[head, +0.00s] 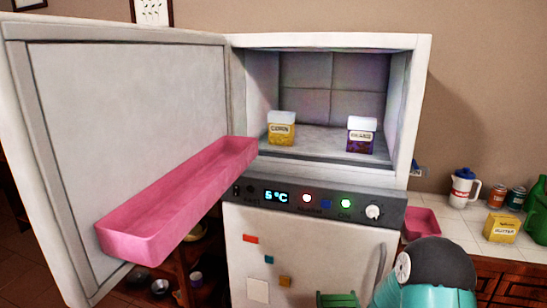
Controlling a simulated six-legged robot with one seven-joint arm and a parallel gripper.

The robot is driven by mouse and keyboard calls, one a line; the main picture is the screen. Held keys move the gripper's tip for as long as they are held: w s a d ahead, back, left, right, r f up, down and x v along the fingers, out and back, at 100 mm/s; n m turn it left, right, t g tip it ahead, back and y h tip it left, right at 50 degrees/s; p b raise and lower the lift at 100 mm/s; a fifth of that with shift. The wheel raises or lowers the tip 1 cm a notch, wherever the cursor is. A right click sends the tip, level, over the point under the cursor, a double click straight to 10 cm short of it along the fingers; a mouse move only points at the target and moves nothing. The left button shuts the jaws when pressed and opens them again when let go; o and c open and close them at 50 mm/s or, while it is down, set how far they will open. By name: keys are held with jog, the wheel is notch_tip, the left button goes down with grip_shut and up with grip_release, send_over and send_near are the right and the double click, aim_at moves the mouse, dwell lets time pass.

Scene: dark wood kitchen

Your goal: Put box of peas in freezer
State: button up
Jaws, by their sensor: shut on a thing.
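The freezer compartment (335,90) at the top of the white fridge is open, with its door (130,130) swung out to the left. Inside, a yellow-and-white box (282,128) stands at the left and a purple-and-white box (361,136) at the right. Neither looks like peas. A green object (337,299) is cut off by the bottom edge, in front of the lower fridge door; I cannot tell whether it is the box of peas. My teal arm link shows at the bottom right. My gripper's fingers cannot be made out.
A pink door shelf (180,198) juts out from the open door at the left. The freezer floor between the two boxes is clear. On the right counter are a pink tray (422,222), a butter box (500,228), a white-and-blue jug (463,188), cans and a green container (535,212).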

aim_at(324, 303)
jog(key=a+f, duration=0.2)
jog(key=a, duration=0.1)
jog(key=shift+w+a+f, duration=0.2)
jog(key=shift+w+a, duration=0.1)
jog(key=shift+w, duration=0.1)
jog(key=shift+d, duration=0.1)
